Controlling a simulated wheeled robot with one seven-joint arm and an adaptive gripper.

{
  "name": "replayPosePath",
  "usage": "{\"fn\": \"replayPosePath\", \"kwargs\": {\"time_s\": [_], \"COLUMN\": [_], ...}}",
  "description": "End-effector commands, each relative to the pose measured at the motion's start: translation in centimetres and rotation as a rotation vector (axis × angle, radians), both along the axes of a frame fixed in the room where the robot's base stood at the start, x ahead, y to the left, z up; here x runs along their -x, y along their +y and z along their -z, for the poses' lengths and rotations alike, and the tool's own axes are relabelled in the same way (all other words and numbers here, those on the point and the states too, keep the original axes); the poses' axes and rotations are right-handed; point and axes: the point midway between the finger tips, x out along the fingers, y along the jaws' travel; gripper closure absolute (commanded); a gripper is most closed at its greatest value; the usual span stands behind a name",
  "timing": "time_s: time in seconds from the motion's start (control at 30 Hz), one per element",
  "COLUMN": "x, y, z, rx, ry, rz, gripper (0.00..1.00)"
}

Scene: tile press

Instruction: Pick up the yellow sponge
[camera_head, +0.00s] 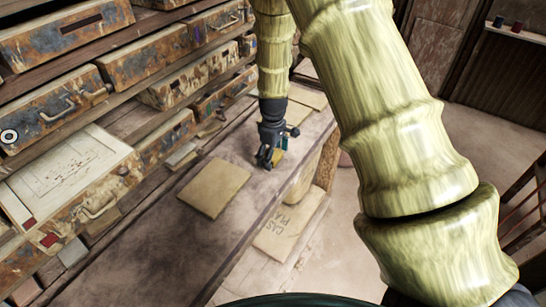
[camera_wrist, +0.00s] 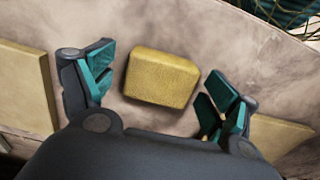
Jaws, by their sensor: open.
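The yellow sponge (camera_wrist: 161,78) is a small block with rounded corners, lying on the dusty table. In the wrist view it sits between the two teal-padded fingers of my gripper (camera_wrist: 161,97), with a gap on each side. My gripper is open and neither finger appears to touch the sponge. In the head view my gripper (camera_head: 272,160) points down at the tabletop, and only a small yellow patch of the sponge (camera_head: 278,157) shows beside the fingers; the rest is hidden behind them.
A flat tan tile or board (camera_head: 214,187) lies on the table (camera_head: 178,258) left of my gripper. Shelves with worn drawers (camera_head: 54,108) line the left side. The near tabletop is clear.

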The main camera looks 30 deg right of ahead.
Motion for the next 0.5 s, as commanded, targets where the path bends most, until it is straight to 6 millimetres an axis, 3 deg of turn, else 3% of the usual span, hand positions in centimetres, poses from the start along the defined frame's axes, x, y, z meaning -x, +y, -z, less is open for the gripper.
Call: {"fn": "replayPosePath", "kwargs": {"time_s": [0.07,0.3,0.5], "x": [0.0,0.0,0.01], "y": [0.0,0.0,-0.01], "z": [0.0,-0.01,-0.01], "rx": [0.0,0.0,0.0], "ry": [0.0,0.0,0.0], "rz": [0.0,0.0,0.0], "gripper": [0.14,0.54,0.54]}}
